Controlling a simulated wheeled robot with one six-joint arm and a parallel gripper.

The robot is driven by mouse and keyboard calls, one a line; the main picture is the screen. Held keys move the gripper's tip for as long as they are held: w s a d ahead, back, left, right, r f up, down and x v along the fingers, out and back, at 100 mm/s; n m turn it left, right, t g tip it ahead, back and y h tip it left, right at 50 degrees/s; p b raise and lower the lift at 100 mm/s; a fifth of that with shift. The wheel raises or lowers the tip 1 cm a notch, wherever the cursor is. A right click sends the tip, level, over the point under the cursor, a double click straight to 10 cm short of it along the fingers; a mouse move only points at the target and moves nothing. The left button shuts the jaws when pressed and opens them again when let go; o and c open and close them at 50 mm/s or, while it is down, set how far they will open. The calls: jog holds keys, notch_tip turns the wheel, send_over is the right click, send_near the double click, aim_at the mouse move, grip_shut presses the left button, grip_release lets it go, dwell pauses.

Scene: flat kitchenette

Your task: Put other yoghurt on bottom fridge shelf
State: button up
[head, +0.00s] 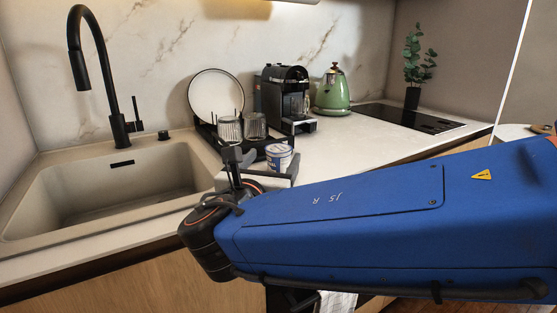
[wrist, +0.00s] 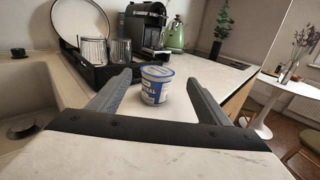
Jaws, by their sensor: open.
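A white and blue yoghurt cup (head: 279,157) stands upright on the counter, in front of the dish rack.
A black dish rack (head: 206,131) with a plate and two glasses stands behind the cup. A coffee machine (head: 285,95), a green kettle (head: 332,92) and a black hob (head: 409,117) are farther back. The sink (head: 110,190) is at left. A round white table (wrist: 270,122) is at right.

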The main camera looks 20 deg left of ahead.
aim_at(281, 145)
jog(key=shift+w+a+f, duration=0.1)
jog(key=shift+w+a, duration=0.05)
jog(key=shift+w, duration=1.1)
jog(key=shift+w+a+f, duration=0.1)
jog(key=shift+w+a, duration=0.1)
jog(key=shift+w, duration=1.05)
jog(key=shift+w+a+f, duration=0.1)
jog(key=shift+w+a, duration=0.05)
jog(key=shift+w, duration=1.1)
jog(key=c, duration=1.3)
jog(key=shift+o, duration=0.2)
jog(key=shift+r, duration=0.1)
